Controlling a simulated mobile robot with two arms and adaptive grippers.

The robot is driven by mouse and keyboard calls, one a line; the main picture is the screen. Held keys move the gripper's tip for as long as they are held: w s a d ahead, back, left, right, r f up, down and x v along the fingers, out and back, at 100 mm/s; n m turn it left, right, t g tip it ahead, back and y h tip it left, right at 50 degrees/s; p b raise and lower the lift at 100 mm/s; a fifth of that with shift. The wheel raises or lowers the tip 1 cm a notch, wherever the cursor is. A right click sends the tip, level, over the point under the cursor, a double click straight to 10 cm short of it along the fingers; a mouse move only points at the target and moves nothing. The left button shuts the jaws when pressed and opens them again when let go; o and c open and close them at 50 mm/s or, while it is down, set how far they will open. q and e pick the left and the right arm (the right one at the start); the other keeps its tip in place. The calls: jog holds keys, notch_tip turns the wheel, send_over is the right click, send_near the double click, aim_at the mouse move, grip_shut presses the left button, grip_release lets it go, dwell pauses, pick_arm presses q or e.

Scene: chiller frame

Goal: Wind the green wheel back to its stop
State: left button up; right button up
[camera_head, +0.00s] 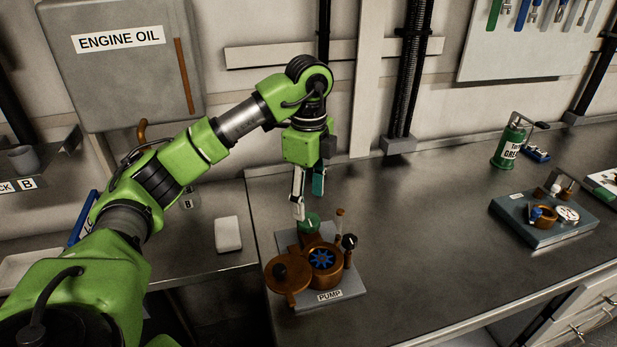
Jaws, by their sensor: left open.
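The green wheel (311,222) sits at the back of the pump unit (340,294), on its grey base labelled PUMP. A white line shows on its top. My left gripper (307,204) points down just above the wheel, with its fingers apart and nothing between them. I cannot tell whether a fingertip touches the wheel. A brown lid (288,282) is swung out to the left. My right gripper is not in view.
A black knob (349,241) and a small brown-topped post stand at the pump's right. A white block (228,235) lies left of the pump. A grey tray (545,232) with parts and a green can (508,146) stand to the right. The bench between is clear.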

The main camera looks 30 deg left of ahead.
aim_at(308, 219)
pick_arm(q)
notch_tip(308, 219, up, 6)
jog(key=shift+r, duration=0.25)
dwell(0.6)
